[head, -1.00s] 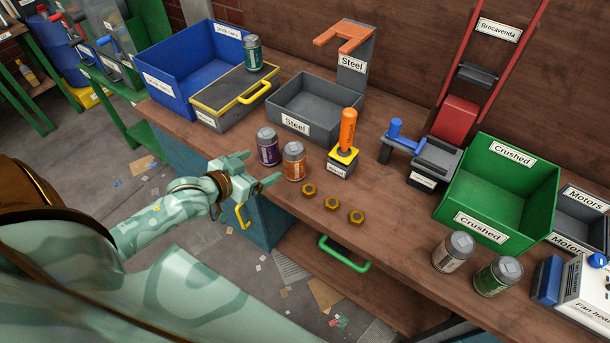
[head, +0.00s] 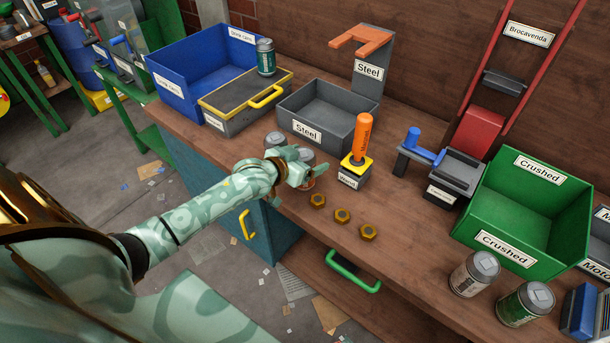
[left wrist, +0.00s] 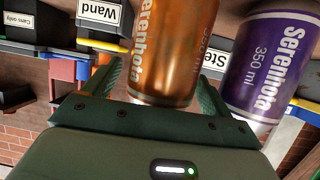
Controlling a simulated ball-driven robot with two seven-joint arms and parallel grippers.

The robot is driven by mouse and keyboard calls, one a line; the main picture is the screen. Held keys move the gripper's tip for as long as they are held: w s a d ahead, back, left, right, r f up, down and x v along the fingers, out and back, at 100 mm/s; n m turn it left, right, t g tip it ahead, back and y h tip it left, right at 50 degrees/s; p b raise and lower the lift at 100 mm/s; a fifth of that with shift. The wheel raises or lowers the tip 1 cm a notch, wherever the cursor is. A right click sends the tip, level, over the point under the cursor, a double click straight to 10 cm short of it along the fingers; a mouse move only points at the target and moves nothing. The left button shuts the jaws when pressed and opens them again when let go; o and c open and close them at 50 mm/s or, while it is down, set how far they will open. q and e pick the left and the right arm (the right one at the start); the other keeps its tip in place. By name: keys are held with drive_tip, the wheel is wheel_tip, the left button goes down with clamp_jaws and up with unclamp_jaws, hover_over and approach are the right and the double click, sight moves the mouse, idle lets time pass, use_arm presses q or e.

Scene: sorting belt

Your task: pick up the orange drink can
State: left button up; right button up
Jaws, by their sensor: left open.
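The orange drink can (head: 309,183) stands on the workbench, mostly hidden behind my left gripper (head: 297,174) in the head view. In the left wrist view the orange can (left wrist: 175,40) fills the space between the two fingers of my left gripper (left wrist: 157,78). The fingers are open, one on each side of it; I cannot tell whether either touches it. A purple can (left wrist: 268,65) stands close beside it, just outside the right finger. In the head view only the top of the purple can (head: 275,140) shows clearly. My right gripper is not in view.
A block with an orange handle (head: 361,140) stands right of the orange can. Several brass nuts (head: 342,216) lie in front. The grey Steel bin (head: 306,132) is behind. A blue bin (head: 168,86) stands at left, a green Crushed bin (head: 497,240) at right, with two cans before it.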

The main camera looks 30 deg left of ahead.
use_arm(q)
drive_tip(key=shift+w+f, duration=0.15)
drive_tip(key=shift+w, duration=0.25)
drive_tip(key=shift+s, duration=0.1)
drive_tip(key=shift+c, duration=1.2)
drive_tip(key=c, duration=0.8)
